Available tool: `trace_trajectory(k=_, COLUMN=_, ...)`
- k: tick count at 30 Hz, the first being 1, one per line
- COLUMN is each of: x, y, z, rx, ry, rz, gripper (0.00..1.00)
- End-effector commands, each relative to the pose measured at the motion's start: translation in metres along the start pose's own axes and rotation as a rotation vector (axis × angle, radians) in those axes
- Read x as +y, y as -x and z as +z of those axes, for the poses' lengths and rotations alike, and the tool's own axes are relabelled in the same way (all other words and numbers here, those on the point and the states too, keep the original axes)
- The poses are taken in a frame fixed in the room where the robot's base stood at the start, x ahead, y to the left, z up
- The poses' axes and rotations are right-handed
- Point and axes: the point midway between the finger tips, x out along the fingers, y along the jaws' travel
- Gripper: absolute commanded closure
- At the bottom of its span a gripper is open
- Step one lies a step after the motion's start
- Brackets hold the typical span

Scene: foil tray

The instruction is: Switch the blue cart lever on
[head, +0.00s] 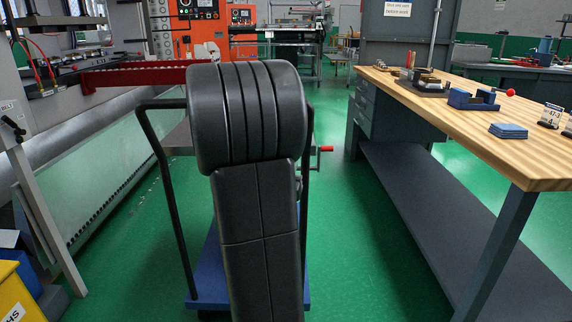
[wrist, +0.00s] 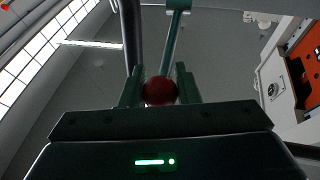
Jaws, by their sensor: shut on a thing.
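The blue cart (head: 196,292) stands on the green floor in the head view, with black upright handle bars and a blue base. My own arm covers its middle. In the wrist view my gripper (wrist: 160,88) is shut on a red round knob (wrist: 160,92), one finger on each side. A rod (wrist: 170,45) runs up beyond the knob. In the head view my gripper and this knob are hidden behind my arm. A small red handle (head: 326,149) shows just right of the cart's bar; I cannot tell how it connects.
A wooden-topped workbench (head: 450,115) with small blue parts and fixtures stands at the right. A grey machine with a red beam (head: 140,76) is at the left, and a yellow box (head: 12,295) at lower left. Green floor (head: 370,240) is clear between cart and bench.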

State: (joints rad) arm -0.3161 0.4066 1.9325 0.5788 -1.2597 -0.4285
Motion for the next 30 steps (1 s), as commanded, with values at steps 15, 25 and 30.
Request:
trace_trajectory(k=15, x=0.0014, y=0.0028, z=0.0039, rx=-0.007, ry=0.002, rz=0.002, gripper=1.00)
trace_trajectory(k=25, x=0.0009, y=0.0021, z=0.0028, rx=-0.003, ry=0.001, rz=0.001, gripper=0.63)
trace_trajectory(k=30, x=-0.0002, y=0.0090, z=0.0023, rx=-0.003, ry=0.000, rz=-0.001, gripper=0.63)
